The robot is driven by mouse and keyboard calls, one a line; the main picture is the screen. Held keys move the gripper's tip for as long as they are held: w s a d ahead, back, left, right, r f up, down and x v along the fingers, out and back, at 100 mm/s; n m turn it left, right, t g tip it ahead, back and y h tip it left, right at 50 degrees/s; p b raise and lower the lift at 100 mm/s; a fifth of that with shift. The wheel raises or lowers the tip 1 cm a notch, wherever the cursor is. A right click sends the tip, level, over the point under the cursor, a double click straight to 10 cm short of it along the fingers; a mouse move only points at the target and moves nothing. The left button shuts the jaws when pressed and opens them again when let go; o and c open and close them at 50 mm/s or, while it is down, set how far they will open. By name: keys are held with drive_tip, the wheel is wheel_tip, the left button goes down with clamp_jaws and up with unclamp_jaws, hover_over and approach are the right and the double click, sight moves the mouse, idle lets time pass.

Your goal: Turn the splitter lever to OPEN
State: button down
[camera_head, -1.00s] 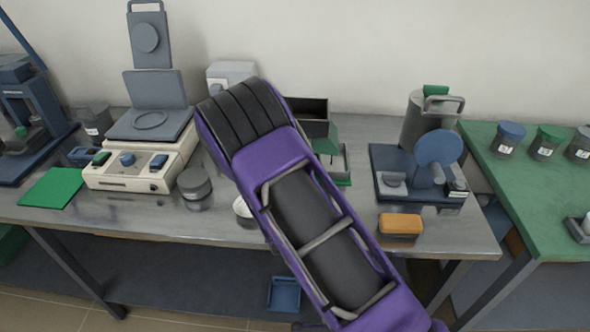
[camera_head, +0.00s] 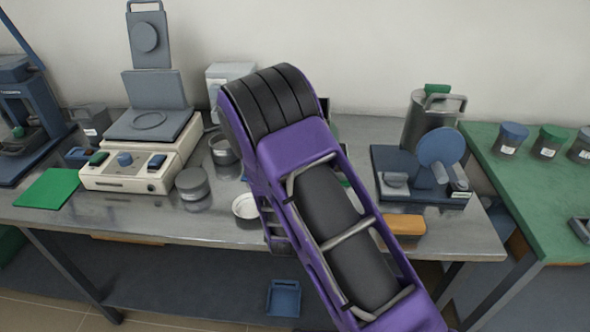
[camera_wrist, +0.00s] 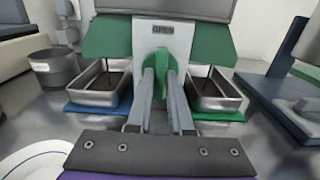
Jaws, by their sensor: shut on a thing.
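The splitter shows in the wrist view with a green body (camera_wrist: 107,36), a grey front plate (camera_wrist: 180,42) and an OPEN label (camera_wrist: 163,28) near the plate's top. My gripper (camera_wrist: 160,72) is at the lower middle of this plate, shut on the splitter lever (camera_wrist: 161,60), which is mostly hidden between the fingers. The lever looks roughly upright, below the label. Metal pans stand on either side: the left pan (camera_wrist: 100,97) on a blue mat, the right pan (camera_wrist: 215,103) on a green mat. Dark streaks show above both pans. In the head view my arm hides most of the splitter.
In the head view, a white dish (camera_head: 245,206) and a grey jar (camera_head: 192,184) stand left of my arm. An orange block (camera_head: 405,225) and a blue device (camera_head: 425,172) are to the right. A beige instrument (camera_head: 140,165) stands further left on the steel bench.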

drive_tip(key=c, duration=0.8)
unclamp_jaws()
drive_tip(key=s, duration=1.7)
drive_tip(key=shift+s+a, duration=0.25)
drive_tip(key=shift+a, duration=0.05)
